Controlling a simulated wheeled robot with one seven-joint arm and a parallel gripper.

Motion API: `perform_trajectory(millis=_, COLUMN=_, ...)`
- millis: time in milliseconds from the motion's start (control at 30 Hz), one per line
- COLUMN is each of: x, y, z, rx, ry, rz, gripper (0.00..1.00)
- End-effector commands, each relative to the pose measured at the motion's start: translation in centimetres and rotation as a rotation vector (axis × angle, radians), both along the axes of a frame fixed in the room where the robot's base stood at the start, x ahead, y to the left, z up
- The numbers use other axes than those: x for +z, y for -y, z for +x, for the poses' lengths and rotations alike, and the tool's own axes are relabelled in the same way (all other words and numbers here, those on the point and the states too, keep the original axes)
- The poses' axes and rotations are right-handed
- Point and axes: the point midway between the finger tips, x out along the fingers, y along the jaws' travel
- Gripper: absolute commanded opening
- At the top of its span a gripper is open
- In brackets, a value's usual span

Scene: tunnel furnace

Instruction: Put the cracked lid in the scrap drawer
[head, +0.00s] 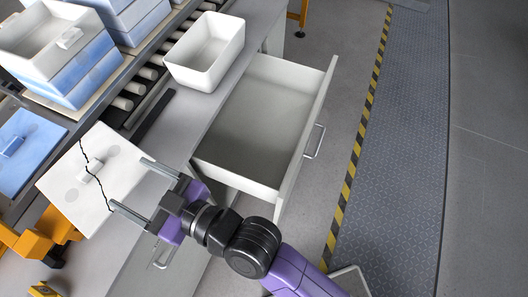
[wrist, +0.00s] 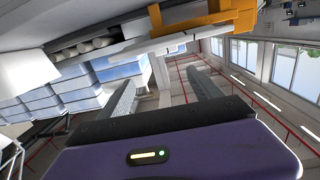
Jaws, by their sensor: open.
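The cracked lid (head: 122,168) is a white square plate with a raised handle and a jagged black crack across it. It lies at the left of the bench in the head view. My gripper (head: 128,182) is open and empty, its two fingertips over the lid's right edge, apart from the handle. I cannot tell its height above the lid. The fingers also show in the wrist view (wrist: 163,90), with nothing between them. The scrap drawer (head: 250,125) is pulled open to the right of the bench and looks empty.
A white open bin (head: 205,50) stands on the bench above the drawer. A blue lid (head: 22,150) lies at the far left, below stacked white and blue boxes (head: 60,55). A roller conveyor (head: 130,98) runs behind. Striped floor tape (head: 355,150) lies right of the drawer.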

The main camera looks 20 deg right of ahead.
Motion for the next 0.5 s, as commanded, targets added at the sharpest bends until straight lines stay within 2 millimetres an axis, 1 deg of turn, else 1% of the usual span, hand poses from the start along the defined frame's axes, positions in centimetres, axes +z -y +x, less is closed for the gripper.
perform_trajectory(millis=33, x=-1.0, y=1.8, z=-0.3, rx=-0.039, ry=-0.02, rz=0.0, gripper=0.74)
perform_trajectory(millis=67, x=-1.7, y=3.0, z=-0.5, rx=-0.065, ry=-0.033, rz=0.002, gripper=0.74)
perform_trajectory(millis=133, x=-3.1, y=6.5, z=-1.2, rx=-0.142, ry=-0.062, rz=0.007, gripper=0.74)
perform_trajectory(millis=233, x=-4.9, y=11.9, z=-2.9, rx=-0.261, ry=-0.1, rz=0.011, gripper=0.74)
perform_trajectory(millis=267, x=-5.3, y=13.4, z=-3.5, rx=-0.294, ry=-0.11, rz=0.011, gripper=0.74)
perform_trajectory(millis=300, x=-5.8, y=15.4, z=-4.4, rx=-0.34, ry=-0.121, rz=0.01, gripper=0.74)
perform_trajectory(millis=367, x=-6.3, y=18.4, z=-5.8, rx=-0.404, ry=-0.136, rz=0.006, gripper=0.74)
perform_trajectory(millis=400, x=-6.6, y=20.3, z=-6.9, rx=-0.447, ry=-0.146, rz=0.004, gripper=0.74)
perform_trajectory(millis=467, x=-6.7, y=22.9, z=-8.6, rx=-0.506, ry=-0.157, rz=-0.003, gripper=0.74)
perform_trajectory(millis=500, x=-6.7, y=24.6, z=-9.8, rx=-0.544, ry=-0.163, rz=-0.01, gripper=0.74)
